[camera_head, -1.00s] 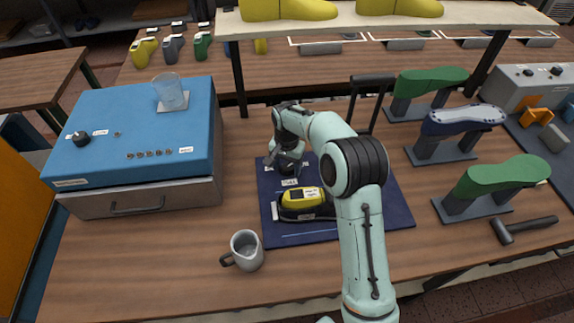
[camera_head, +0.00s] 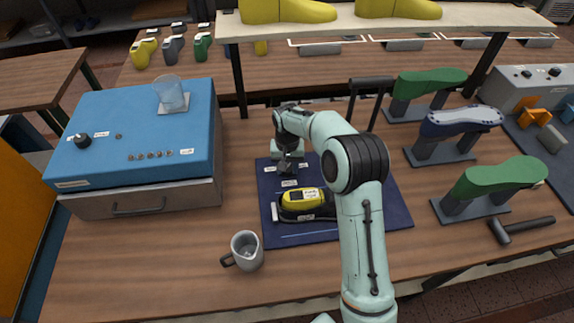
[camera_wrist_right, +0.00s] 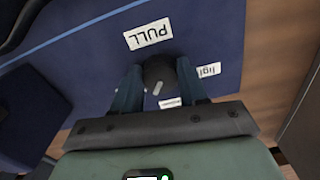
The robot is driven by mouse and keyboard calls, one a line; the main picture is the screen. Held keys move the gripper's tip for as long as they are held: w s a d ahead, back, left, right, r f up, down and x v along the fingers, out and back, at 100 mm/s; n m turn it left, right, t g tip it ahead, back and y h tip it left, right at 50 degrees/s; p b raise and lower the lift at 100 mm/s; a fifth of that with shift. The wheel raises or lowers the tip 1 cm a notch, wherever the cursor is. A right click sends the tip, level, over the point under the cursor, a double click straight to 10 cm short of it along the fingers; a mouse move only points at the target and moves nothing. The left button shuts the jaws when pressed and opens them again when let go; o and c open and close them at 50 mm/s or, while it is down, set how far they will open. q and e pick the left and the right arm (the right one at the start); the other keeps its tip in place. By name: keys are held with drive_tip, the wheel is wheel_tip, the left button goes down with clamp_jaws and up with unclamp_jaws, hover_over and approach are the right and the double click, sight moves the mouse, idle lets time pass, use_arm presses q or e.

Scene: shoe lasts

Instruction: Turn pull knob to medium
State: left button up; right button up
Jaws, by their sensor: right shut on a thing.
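The pull knob (camera_wrist_right: 158,73) is a dark round knob on the dark blue board (camera_head: 335,228). In the right wrist view it sits between the two fingers of my right gripper (camera_wrist_right: 157,88), which is shut on it. A pale pointer mark on the knob points toward the palm side, away from the "PULL" label (camera_wrist_right: 148,34) and close to a partly hidden label (camera_wrist_right: 170,102). A "light" label (camera_wrist_right: 208,71) is beside the right finger. In the head view my right gripper (camera_head: 287,168) covers most of the knob. My left gripper is out of view.
A yellow and black last (camera_head: 298,203) lies on the board in front of the knob. A grey mug (camera_head: 246,250) stands at front left, a blue-topped box (camera_head: 142,135) farther left. Green and dark blue lasts on stands (camera_head: 460,121) and a hammer (camera_head: 520,228) are at right.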

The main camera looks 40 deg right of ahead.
sight(288, 168)
drive_tip(key=n, duration=0.3)
drive_tip(key=shift+d+n, duration=0.1)
drive_tip(key=shift+n, duration=0.2)
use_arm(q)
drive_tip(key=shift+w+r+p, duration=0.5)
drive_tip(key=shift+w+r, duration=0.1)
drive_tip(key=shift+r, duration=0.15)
use_arm(e)
drive_tip(key=shift+d+n, duration=0.1)
drive_tip(key=shift+n, duration=1.7)
drive_tip(key=o, duration=1.1)
drive_tip(key=shift+c, duration=0.2)
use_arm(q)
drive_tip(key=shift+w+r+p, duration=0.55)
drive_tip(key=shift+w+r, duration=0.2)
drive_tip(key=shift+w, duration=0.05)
use_arm(e)
wheel_tip(288, 168, up, 14)
drive_tip(key=shift+f, duration=0.25)
